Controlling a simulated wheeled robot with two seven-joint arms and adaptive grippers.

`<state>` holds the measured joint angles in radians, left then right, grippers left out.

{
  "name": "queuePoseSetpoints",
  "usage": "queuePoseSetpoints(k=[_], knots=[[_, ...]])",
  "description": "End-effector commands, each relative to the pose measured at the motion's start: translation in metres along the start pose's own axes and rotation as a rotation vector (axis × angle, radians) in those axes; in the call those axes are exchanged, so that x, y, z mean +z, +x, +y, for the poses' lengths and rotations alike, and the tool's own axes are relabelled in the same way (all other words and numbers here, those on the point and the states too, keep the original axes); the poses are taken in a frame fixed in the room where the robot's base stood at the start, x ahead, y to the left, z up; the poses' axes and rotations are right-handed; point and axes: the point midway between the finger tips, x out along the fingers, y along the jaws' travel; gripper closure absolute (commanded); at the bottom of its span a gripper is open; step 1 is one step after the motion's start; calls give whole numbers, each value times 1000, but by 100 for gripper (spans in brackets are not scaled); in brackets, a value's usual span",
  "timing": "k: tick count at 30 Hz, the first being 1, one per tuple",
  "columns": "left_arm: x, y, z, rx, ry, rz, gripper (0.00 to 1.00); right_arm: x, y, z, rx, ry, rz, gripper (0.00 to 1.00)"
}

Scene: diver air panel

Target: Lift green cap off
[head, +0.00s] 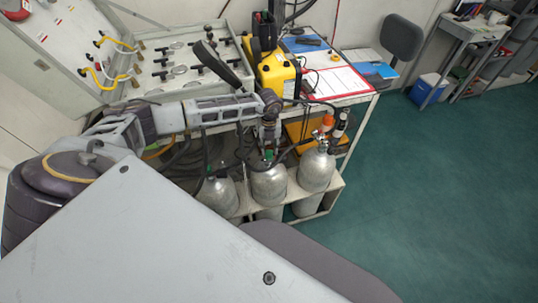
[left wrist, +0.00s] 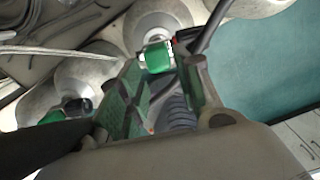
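A green cap (head: 268,155) sits on top of the middle grey cylinder (head: 268,184) in the head view. The cap also shows in the left wrist view (left wrist: 157,57), at the far end of the gap between my fingers. My left gripper (head: 268,139) points down just above this cap in the head view. Its two fingers (left wrist: 162,75) are apart, one to each side of the cap's line. I cannot tell whether either finger touches the cap. A second green part (left wrist: 52,118) shows at the lower left of the left wrist view. My right gripper is not in view.
The left cylinder (head: 219,196) and the right cylinder (head: 316,170) stand close beside the middle one in a rack. The right one has an orange knob (head: 327,121). Black hoses hang around the valves. A yellow case (head: 277,72) stands on the table behind. Green floor (head: 440,190) is clear at right.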

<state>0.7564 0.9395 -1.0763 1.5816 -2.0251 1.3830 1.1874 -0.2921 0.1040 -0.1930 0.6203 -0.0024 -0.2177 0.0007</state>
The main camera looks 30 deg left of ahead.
Motion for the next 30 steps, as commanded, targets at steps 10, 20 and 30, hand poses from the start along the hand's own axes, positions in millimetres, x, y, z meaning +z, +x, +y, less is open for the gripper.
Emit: queuePoseSetpoints(k=[10,20,30], knots=[[0,1,0,0,0,0,66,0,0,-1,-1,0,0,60],[3,22,1,2,-1,1,66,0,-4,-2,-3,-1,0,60],[5,51,1,0,-1,0,66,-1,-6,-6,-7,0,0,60]])
